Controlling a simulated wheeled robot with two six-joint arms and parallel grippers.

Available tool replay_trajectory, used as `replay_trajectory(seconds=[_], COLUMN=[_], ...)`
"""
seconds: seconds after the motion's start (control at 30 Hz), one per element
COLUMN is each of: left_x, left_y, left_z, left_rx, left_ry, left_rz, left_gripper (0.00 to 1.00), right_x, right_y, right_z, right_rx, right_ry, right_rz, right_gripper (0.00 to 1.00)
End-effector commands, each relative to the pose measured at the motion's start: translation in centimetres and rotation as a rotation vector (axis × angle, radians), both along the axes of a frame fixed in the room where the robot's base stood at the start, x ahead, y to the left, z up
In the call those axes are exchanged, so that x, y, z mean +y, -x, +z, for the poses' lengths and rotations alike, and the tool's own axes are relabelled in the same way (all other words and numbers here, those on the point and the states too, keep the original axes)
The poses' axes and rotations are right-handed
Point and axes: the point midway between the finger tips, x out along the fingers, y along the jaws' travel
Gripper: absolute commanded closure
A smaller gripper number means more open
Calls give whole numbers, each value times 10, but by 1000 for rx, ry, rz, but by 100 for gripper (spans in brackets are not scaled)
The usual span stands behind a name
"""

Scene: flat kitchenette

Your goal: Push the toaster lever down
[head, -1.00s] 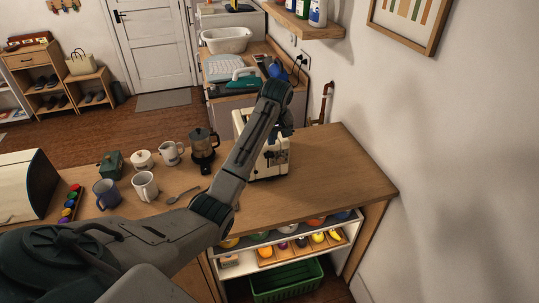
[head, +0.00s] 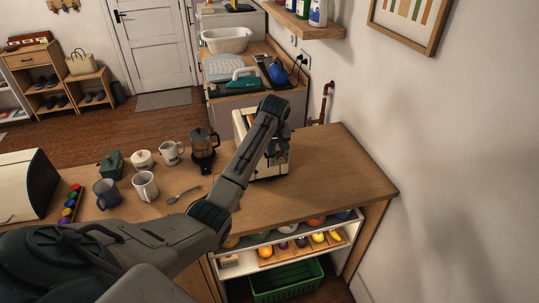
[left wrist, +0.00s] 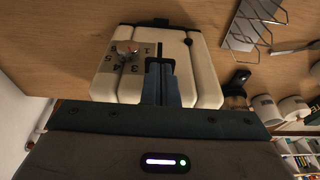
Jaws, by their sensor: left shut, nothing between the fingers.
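The cream toaster (head: 268,165) stands on the wooden counter, partly hidden behind my left arm in the head view. In the left wrist view the toaster (left wrist: 206,75) fills the upper middle. Its front shows a metal dial (left wrist: 125,52) with numbers beside it and a dark vertical slot (left wrist: 159,50). My left gripper (left wrist: 160,70) is shut and empty, with its fingers in front of the slot, close to the toaster's face. I cannot tell whether they touch it. The lever is not clearly seen; the fingers may hide it. My right gripper is not in view.
Left of the toaster are a coffee maker (head: 203,145), several mugs and a spoon (head: 184,194). A wire rack (left wrist: 255,25) shows in the left wrist view. The counter (head: 335,175) right of the toaster is clear up to the wall.

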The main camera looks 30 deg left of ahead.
Motion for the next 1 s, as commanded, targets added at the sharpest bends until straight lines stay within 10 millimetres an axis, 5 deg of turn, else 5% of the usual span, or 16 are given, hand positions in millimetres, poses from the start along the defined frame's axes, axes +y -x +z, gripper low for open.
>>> replay_trajectory(seconds=[0.47,0.7,0.87,1.0], left_x=[0,-1,-12,-23], left_y=[1,1,10,19], left_z=[-58,-56,-46,-47], left_rx=[1,1,2,-1], left_ry=[0,1,2,0], left_rz=[0,0,-2,-1], left_gripper=[100,100,100,100], right_x=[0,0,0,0], right_y=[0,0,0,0], right_z=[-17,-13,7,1], right_rx=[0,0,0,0], right_ry=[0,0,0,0], right_rz=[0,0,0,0], right_gripper=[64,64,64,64])
